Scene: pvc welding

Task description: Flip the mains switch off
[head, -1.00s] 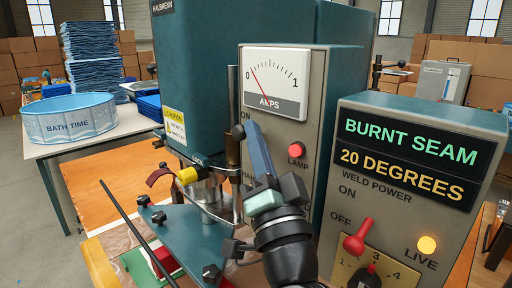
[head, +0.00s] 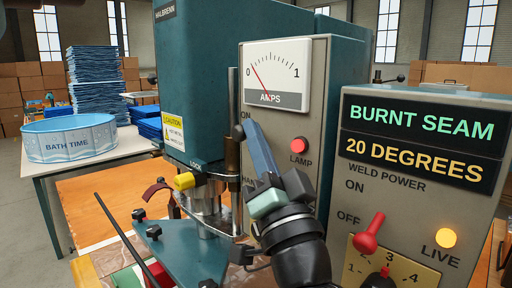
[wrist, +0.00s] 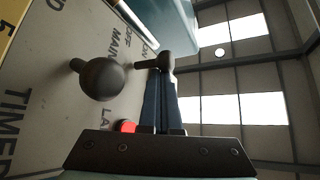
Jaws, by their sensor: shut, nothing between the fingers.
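My gripper (head: 249,128) is shut and empty, its blue-grey fingers pointing up in front of the grey panel under the amps dial (head: 277,75). In the head view it hides most of the panel's left side, including the mains switch. The wrist view shows the panel turned on its side. There, a black lever (wrist: 150,62) beside the ON and MAINS lettering is the mains switch, its knob at the ON side. My fingertips (wrist: 166,72) overlap that knob; I cannot tell whether they touch. A second black ball knob (wrist: 100,78) stands beside it, toward the TIMED lettering.
A red lamp (head: 299,145) is right of my gripper. The right-hand box (head: 440,190) reads BURNT SEAM, 20 DEGREES, with a red weld power lever (head: 370,235) and a glowing amber LIVE light (head: 446,238). A yellow knob (head: 184,181) and metal column stand left of my gripper.

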